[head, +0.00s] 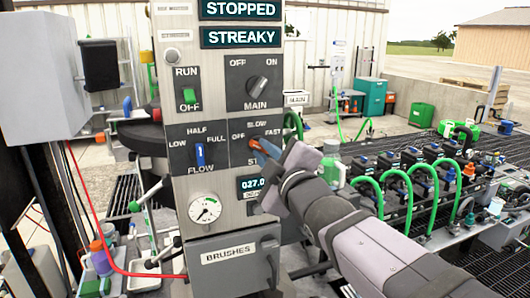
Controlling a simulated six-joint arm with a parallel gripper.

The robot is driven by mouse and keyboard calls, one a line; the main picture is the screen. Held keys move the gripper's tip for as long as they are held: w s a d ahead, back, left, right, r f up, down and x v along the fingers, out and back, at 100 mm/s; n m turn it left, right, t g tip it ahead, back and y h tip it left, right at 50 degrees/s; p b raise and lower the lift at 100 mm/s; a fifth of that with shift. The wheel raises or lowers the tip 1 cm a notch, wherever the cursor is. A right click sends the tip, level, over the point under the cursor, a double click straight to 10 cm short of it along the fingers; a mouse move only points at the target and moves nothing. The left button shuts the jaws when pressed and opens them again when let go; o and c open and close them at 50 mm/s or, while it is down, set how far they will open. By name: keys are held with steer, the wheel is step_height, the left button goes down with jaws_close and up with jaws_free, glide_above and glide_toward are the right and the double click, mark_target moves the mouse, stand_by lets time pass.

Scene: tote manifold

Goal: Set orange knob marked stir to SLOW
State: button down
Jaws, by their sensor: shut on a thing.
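The orange knob (255,144) sits on a dark plate on the grey control panel, with OFF at its left, SLOW above and FAST at its upper right. Only a small orange part of it shows. My gripper (265,148) reaches in from the lower right and is shut on the orange knob. The gripper and arm cover most of the knob and much of the STIR label below it. Which mark the knob points to cannot be told clearly. Displays above read STOPPED (240,9) and STREAKY (240,37).
A manifold with green hoses (398,190) stands at right.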

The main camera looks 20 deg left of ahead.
steer(key=m, duration=0.6)
steer(key=shift+p, duration=0.3)
steer(key=m, duration=0.5)
steer(key=shift+s+a+m+p, duration=0.1)
steer(key=shift+m+p, duration=0.3)
steer(key=c, duration=1.8)
jaws_free()
steer(key=b+v, duration=0.2)
steer(key=v, duration=0.5)
